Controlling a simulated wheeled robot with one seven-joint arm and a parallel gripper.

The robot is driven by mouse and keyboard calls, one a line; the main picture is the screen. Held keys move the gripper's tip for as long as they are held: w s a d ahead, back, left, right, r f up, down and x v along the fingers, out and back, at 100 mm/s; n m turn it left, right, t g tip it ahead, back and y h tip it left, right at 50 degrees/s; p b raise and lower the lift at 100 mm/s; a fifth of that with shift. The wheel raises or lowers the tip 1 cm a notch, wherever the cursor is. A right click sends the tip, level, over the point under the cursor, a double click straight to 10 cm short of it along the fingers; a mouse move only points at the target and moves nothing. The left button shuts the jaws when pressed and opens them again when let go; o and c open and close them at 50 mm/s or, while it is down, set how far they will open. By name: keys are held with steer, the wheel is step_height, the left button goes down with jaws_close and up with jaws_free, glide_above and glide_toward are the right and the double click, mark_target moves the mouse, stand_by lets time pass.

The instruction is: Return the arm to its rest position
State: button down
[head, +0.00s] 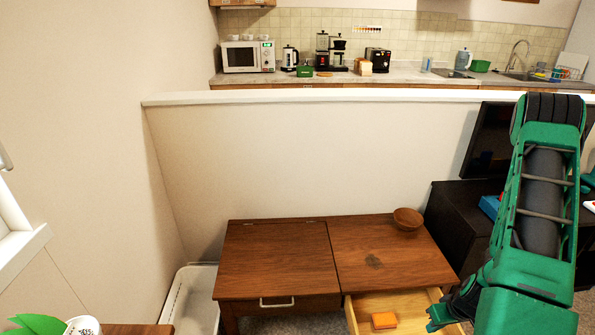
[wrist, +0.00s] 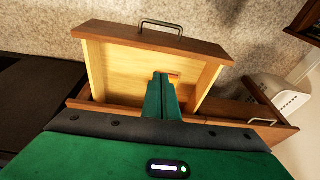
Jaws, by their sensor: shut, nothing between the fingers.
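My green arm (head: 543,190) reaches down along the right side of the head view. My gripper (head: 438,318) is low at the right, by the open drawer (head: 412,300) of the wooden hutch. In the wrist view, my gripper (wrist: 160,76) is shut with its fingers together and nothing between them. It appears in front of the drawer (wrist: 125,70); its height above the drawer floor is hard to tell. An orange block (head: 384,320) lies inside the drawer, and it is partly hidden behind the fingers in the wrist view (wrist: 174,77).
The hutch top (head: 280,260) is clear except for a brown bowl (head: 407,218) at the back right. A dark cabinet (head: 452,210) with a screen (head: 488,140) stands at the right, close to my arm. A white bin (head: 197,300) stands left of the hutch. A half wall (head: 310,160) rises behind.

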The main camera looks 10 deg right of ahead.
step_height(320, 180, up, 22)
steer(key=a+m+g, duration=0.1)
steer(key=a+g, duration=0.1)
steer(key=s+a+r+m, duration=0.2)
steer(key=s+a+r, duration=0.2)
steer(key=s+r, duration=0.2)
steer(key=s+a+r+m, duration=0.2)
steer(key=s+a+r, duration=0.2)
steer(key=r, duration=0.7)
steer(key=shift+s+g, duration=0.4)
steer(key=shift+s, duration=0.75)
steer(key=shift+r, duration=0.1)
steer(key=shift+w+f, duration=0.25)
steer(key=shift+w, duration=0.35)
